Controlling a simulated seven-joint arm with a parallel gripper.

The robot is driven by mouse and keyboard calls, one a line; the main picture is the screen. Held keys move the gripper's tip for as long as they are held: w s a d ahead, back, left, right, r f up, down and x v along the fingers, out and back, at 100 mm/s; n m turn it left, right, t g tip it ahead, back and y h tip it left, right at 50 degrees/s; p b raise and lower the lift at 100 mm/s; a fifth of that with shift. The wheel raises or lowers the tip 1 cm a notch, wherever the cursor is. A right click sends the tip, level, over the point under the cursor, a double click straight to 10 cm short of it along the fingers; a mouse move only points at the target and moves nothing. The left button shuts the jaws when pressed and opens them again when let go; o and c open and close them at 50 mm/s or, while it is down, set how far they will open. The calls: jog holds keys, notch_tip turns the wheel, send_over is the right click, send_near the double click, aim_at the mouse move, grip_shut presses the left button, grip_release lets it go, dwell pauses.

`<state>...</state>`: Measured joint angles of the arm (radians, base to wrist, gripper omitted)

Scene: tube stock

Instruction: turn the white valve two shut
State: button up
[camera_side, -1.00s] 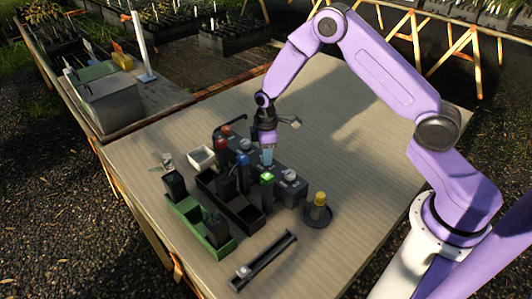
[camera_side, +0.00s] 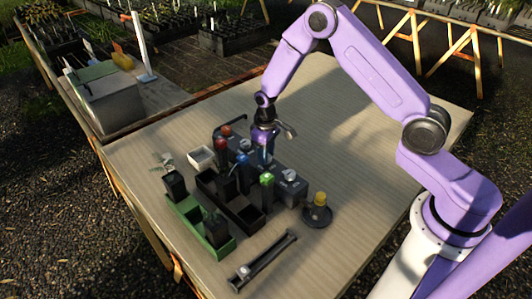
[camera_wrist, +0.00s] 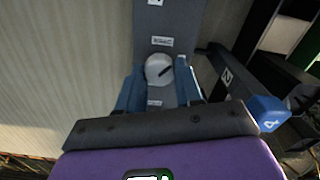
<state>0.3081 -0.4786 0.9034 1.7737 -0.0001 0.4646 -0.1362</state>
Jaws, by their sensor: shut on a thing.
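A white round valve knob (camera_wrist: 158,70) with a dark slanted line on its top sits on a dark grey valve block (camera_wrist: 170,18) in the wrist view. My gripper (camera_wrist: 160,90) has its two blue fingers on either side of this knob, shut on it. In the side view my gripper (camera_side: 264,158) points down at the middle of the grey block (camera_side: 277,178), and its fingers and the block's tubes largely hide the gripped knob. Another white knob (camera_side: 290,174) shows at the block's near right end. The small labels beside the gripped knob are too blurred to read surely.
Tubes with red (camera_side: 222,143), blue (camera_side: 242,160) and green (camera_side: 267,179) caps stand close in front of the block. A green rack (camera_side: 190,212), a white dish (camera_side: 201,157) and a yellow-topped item (camera_side: 320,199) are nearby. The table's right side is clear.

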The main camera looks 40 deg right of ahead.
jog(key=m, duration=0.5)
jog(key=shift+m, duration=2.6)
jog(key=o, duration=1)
jog(key=shift+o, duration=0.2)
jog(key=shift+r, duration=0.1)
notch_tip(320, 180, up, 17)
jog(key=shift+r, duration=0.15)
